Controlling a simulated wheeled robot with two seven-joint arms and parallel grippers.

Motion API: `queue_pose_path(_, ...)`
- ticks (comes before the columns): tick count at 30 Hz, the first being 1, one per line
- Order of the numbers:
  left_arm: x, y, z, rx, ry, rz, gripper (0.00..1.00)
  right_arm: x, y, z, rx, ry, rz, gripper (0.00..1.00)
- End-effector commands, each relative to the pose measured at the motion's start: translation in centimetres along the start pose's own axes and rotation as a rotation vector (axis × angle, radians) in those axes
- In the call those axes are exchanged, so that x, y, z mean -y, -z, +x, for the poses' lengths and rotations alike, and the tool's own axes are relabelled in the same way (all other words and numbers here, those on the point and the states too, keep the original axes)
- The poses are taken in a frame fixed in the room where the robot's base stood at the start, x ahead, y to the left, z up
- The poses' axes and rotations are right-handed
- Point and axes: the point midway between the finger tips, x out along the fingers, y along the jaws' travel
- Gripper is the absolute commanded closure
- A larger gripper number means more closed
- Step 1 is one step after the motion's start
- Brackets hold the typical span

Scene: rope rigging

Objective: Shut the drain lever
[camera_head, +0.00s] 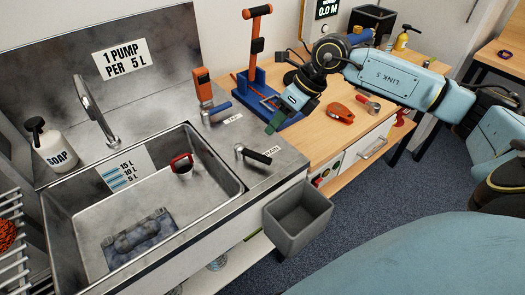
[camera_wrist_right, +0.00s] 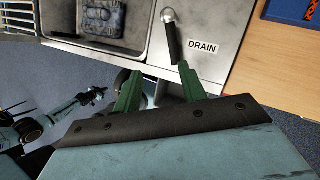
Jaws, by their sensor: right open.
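The drain lever (camera_head: 254,154) is a black handle on a silver pivot, on the steel counter right of the sink basin. A DRAIN label (camera_head: 272,150) lies beside it. In the right wrist view the lever (camera_wrist_right: 171,42) points from its silver knob toward the gripper, left of the DRAIN label (camera_wrist_right: 202,47). My right gripper (camera_head: 275,121) is above the counter's right edge, beyond the lever in the head view. Its green fingers (camera_wrist_right: 158,84) are open and empty, and the lever's end shows near the right finger. Contact cannot be told. My left gripper is not clearly seen.
An orange-handled tool (camera_head: 203,84) and a blue stand (camera_head: 262,92) are near my right gripper. A grey bin (camera_head: 298,220) hangs in front of the counter.

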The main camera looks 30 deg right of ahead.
Motion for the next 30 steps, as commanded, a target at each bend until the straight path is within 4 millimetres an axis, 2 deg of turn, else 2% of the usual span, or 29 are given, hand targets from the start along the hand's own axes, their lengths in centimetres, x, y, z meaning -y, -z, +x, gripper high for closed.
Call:
queue_pose_path(1, 0.0, 0.0, 0.0, 0.000, 0.000, 0.000, 1.00, 0.9, 0.4, -0.6, -0.025, 0.036, -0.002, 0.59)
queue_pose_path(3, 0.0, 0.0, 0.0, 0.000, 0.000, 0.000, 1.00, 1.5, 0.8, -0.8, -0.047, 0.059, -0.002, 0.59)
queue_pose_path(7, 0.0, 0.0, 0.0, 0.001, 0.000, 0.000, 1.00, 1.8, 1.0, 0.3, -0.058, 0.066, -0.003, 0.59)
queue_pose_path(21, 0.0, -0.1, 0.1, 0.002, 0.000, 0.000, 1.00, 2.2, 1.4, 9.6, -0.054, 0.062, -0.002, 0.59)
queue_pose_path(25, 0.0, -0.1, 0.2, 0.002, 0.000, 0.001, 1.00, 2.4, 1.5, 11.3, -0.054, 0.063, -0.002, 0.59)
queue_pose_path(30, 0.0, -0.1, 0.2, 0.002, 0.000, 0.001, 1.00, 2.4, 1.6, 12.2, -0.053, 0.064, -0.003, 0.59)
